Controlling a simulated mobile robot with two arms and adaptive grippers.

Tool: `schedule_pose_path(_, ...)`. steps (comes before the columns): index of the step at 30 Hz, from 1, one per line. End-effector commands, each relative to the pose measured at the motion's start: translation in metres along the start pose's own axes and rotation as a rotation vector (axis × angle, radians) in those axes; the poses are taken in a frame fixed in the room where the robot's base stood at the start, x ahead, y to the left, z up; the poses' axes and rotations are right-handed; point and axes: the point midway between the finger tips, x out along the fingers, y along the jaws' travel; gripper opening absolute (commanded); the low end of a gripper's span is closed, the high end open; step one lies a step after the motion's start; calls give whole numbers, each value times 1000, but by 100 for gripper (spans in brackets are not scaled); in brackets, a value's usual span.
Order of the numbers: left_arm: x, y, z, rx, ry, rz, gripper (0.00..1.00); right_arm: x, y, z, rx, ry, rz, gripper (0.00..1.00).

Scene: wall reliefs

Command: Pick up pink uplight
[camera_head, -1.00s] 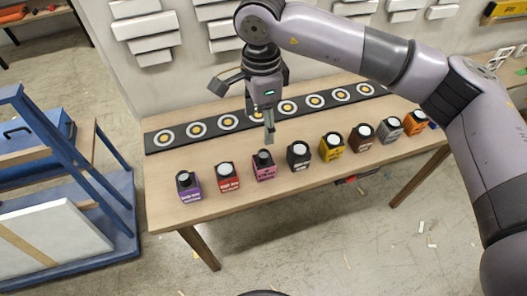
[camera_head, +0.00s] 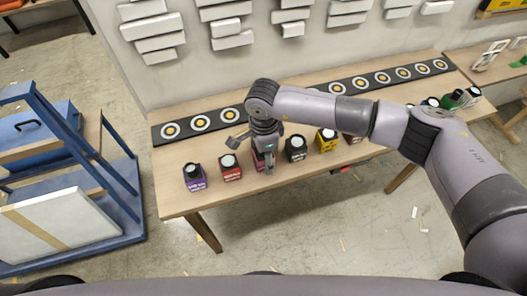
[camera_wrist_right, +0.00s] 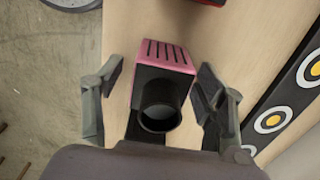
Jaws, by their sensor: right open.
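The pink uplight (camera_head: 258,161) stands on the wooden table in a row of similar coloured boxes, mostly hidden behind my right gripper in the head view. In the right wrist view the pink uplight (camera_wrist_right: 167,56) shows a slotted pink face and a dark round lens. My right gripper (camera_head: 254,154) is over it. In the wrist view the right gripper (camera_wrist_right: 161,78) is open, with one finger on each side of the box and visible gaps between. My left gripper is not in view.
A red uplight (camera_head: 230,171) and a purple one (camera_head: 194,180) stand to the left, a black one (camera_head: 296,152) and a yellow one (camera_head: 327,141) to the right. A black target strip (camera_head: 201,123) lies behind. A blue cart (camera_head: 124,205) stands left of the table.

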Motion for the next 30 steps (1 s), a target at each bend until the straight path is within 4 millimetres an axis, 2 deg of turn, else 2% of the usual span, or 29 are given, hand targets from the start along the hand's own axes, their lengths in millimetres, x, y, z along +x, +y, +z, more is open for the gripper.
schedule_pose_path(4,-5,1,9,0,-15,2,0,12,0,0,-1,1,0,65)
schedule_pose_path(11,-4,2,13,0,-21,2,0,14,0,0,-1,1,-1,65)
schedule_pose_path(30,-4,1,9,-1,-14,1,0,14,0,0,0,1,-1,22)
